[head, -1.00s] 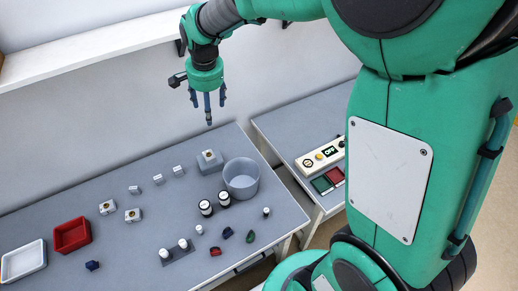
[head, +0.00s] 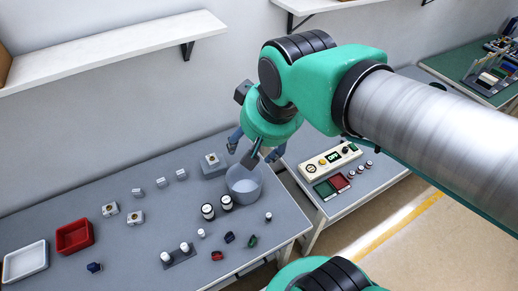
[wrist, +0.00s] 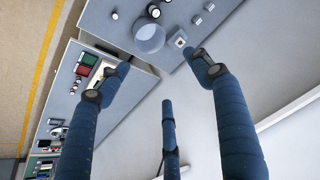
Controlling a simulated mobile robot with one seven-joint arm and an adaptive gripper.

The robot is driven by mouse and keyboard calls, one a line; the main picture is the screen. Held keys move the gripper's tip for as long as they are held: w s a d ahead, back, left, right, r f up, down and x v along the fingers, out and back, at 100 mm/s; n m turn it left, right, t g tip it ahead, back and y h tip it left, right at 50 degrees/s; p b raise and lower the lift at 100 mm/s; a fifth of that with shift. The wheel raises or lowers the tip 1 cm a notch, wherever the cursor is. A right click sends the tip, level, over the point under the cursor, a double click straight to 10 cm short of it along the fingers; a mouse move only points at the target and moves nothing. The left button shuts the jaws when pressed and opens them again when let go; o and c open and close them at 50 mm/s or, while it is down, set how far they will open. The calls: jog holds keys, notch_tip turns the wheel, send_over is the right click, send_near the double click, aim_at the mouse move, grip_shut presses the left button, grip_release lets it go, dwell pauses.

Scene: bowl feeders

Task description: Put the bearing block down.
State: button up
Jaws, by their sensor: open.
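A white bearing block with a round bore (head: 211,159) sits on a grey pedestal (head: 213,172) at the back right of the left table. It also shows in the wrist view (wrist: 180,42), near the table edge. Two similar white blocks (head: 110,209) (head: 136,217) stand further left on the table. My gripper (head: 256,153) is open, with its blue fingers spread and nothing between them. In the head view it appears over the grey bin, right of the pedestal. In the wrist view the block lies beyond the fingers, apart from them.
A round grey bin (head: 244,190) stands beside the pedestal. Black-and-white cylinders (head: 208,212), a red tray (head: 74,236) and a white tray (head: 25,262) are on the table. A control box (head: 329,158) is on the right table. A white shelf (head: 110,45) is on the wall.

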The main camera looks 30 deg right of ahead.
jog(key=s, duration=0.1)
jog(key=s+n, duration=0.1)
jog(key=s, duration=0.2)
jog(key=shift+f, duration=0.3)
jog(key=shift+f, duration=0.1)
notch_tip(320, 180, down, 14)
jog(key=b, duration=1.4)
dwell(0.4)
